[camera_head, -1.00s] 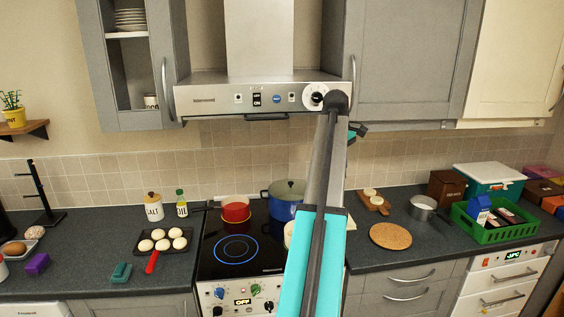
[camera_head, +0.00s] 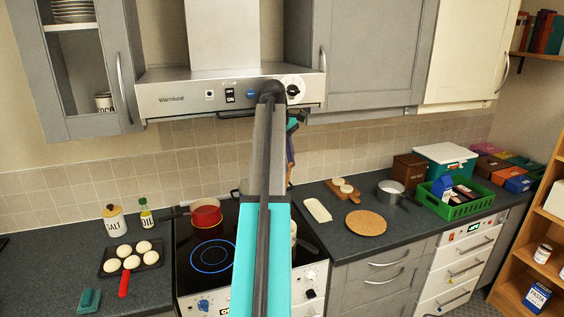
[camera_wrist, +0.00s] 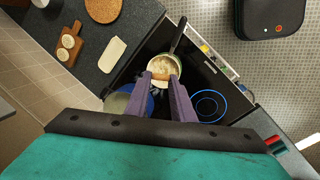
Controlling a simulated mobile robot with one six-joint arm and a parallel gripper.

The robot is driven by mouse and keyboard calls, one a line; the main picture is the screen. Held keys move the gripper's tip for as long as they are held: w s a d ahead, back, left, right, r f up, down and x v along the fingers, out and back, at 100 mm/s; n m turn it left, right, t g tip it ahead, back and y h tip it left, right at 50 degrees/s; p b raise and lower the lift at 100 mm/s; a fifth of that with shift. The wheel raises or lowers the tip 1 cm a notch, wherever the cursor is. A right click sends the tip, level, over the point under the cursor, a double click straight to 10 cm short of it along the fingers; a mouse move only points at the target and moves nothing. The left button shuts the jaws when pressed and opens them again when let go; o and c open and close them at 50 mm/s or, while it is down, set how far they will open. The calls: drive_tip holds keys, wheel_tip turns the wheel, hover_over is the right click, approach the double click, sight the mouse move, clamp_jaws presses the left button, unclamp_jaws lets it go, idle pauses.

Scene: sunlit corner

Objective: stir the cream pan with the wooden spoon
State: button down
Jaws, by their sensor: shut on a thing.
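The cream pan (camera_wrist: 162,66) sits on the hob with pale contents inside, its handle (camera_wrist: 180,32) pointing away from my gripper. In the head view only a sliver of the cream pan (camera_head: 294,229) shows beside my arm. In the wrist view my gripper (camera_wrist: 161,81) is over the pan's near side. Its purple fingers are shut on the wooden spoon, of which only a small brown part (camera_wrist: 160,76) shows between the fingertips. The spoon's lower end is hard to make out, so I cannot tell how deep it reaches.
A blue pot (camera_wrist: 129,103) stands close beside the cream pan. A red pan (camera_head: 206,213) sits at the back left of the hob, behind a lit blue ring (camera_head: 212,257). A white board (camera_head: 318,210) and cork mat (camera_head: 366,222) lie on the right counter. The range hood (camera_head: 230,92) hangs above.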

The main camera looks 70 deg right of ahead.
drive_tip(key=shift+w+a+f, duration=0.1)
drive_tip(key=shift+w, duration=0.1)
drive_tip(key=w+a+b+x, duration=0.1)
drive_tip(key=a+b+x, duration=0.1)
drive_tip(key=x, duration=0.9)
drive_tip(key=shift+w+f, duration=0.25)
drive_tip(key=shift+f, duration=0.45)
idle(1.0)
idle(0.4)
drive_tip(key=shift+w+d, duration=0.1)
